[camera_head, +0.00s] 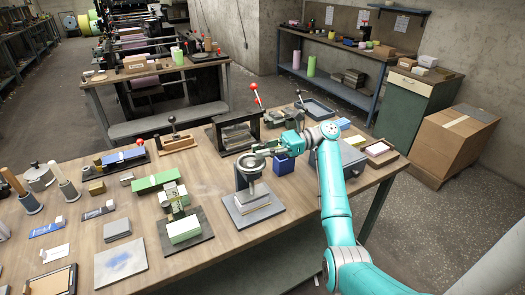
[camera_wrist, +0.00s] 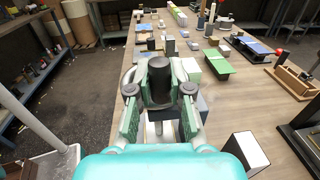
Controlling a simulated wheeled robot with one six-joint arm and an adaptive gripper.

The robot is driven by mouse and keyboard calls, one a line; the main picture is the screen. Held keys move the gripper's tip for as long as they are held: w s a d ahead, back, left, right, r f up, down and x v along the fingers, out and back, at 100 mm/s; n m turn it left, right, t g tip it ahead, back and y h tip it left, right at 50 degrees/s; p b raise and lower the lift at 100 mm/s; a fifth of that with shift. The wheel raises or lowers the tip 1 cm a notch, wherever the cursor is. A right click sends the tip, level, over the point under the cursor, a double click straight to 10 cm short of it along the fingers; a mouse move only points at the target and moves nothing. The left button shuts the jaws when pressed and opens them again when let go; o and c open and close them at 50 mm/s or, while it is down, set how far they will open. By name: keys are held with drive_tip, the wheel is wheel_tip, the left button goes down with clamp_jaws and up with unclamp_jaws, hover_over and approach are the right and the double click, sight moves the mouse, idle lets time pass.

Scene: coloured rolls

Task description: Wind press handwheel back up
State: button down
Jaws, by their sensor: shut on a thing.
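A small press (camera_head: 253,203) stands on the wooden workbench, with a flat grey base plate and a round metal handwheel (camera_head: 250,163) at its top. My gripper (camera_head: 268,151) reaches in from the right at the height of the handwheel. In the wrist view my gripper (camera_wrist: 160,90) has its two green-padded fingers closed around a dark round piece (camera_wrist: 160,72), which seems to be part of the handwheel. The fingers hide much of the wheel there. The press's lower part is mostly hidden below the fingers in the wrist view.
A blue box (camera_head: 284,164) stands just right of the press. A black frame with a red-knobbed lever (camera_head: 254,88) stands behind it. A green-and-white stack (camera_head: 183,230) on a dark plate sits to the left. Bare bench lies in front of the press.

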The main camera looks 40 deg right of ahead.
drive_tip(key=c, duration=1.1)
unclamp_jaws()
drive_tip(key=shift+o, duration=0.2)
wheel_tip(320, 180, up, 10)
drive_tip(key=shift+f, duration=0.1)
